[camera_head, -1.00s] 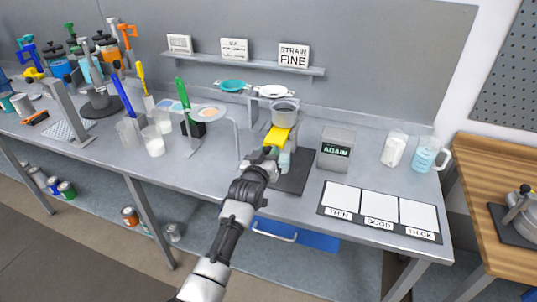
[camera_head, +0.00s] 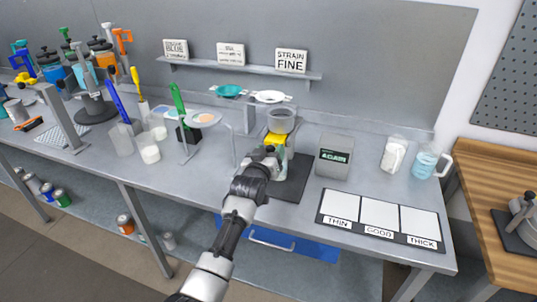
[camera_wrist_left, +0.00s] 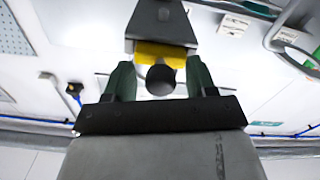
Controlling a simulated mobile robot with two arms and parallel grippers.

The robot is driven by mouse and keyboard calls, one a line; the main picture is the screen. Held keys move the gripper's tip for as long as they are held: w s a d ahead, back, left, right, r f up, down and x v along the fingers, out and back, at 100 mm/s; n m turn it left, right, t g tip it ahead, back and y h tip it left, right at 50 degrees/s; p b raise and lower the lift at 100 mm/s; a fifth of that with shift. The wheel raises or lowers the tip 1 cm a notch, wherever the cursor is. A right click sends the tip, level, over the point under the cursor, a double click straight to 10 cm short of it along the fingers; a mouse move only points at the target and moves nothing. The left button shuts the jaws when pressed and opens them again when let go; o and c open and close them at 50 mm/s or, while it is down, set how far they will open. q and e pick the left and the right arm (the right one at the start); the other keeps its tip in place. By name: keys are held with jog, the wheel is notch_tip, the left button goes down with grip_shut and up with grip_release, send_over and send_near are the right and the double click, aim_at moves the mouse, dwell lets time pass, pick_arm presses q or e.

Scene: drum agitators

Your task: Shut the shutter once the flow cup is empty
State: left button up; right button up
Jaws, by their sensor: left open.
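The grey flow cup (camera_head: 281,121) sits upright in its stand at the back middle of the bench. I cannot see whether it holds liquid. The yellow shutter (camera_head: 275,138) is just below it; it also shows in the left wrist view (camera_wrist_left: 160,54), under a dark bracket. My left gripper (camera_head: 270,153) is in front of and just below the shutter. In the wrist view its two dark green fingers (camera_wrist_left: 160,80) are apart, with a dark round part between them and the yellow just beyond. The area beneath the cup is partly hidden by my gripper.
A grey box with a display reading AGAIN (camera_head: 334,156) stands right of the stand. A mat marked THIN, GOOD, THICK (camera_head: 380,218) lies at the front right. A jug (camera_head: 428,162) stands right.

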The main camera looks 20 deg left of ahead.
pick_arm(q)
jog(key=s+b, duration=0.2)
jog(key=s, duration=0.8)
jog(key=shift+s+a, duration=0.15)
jog(key=shift+s, duration=0.25)
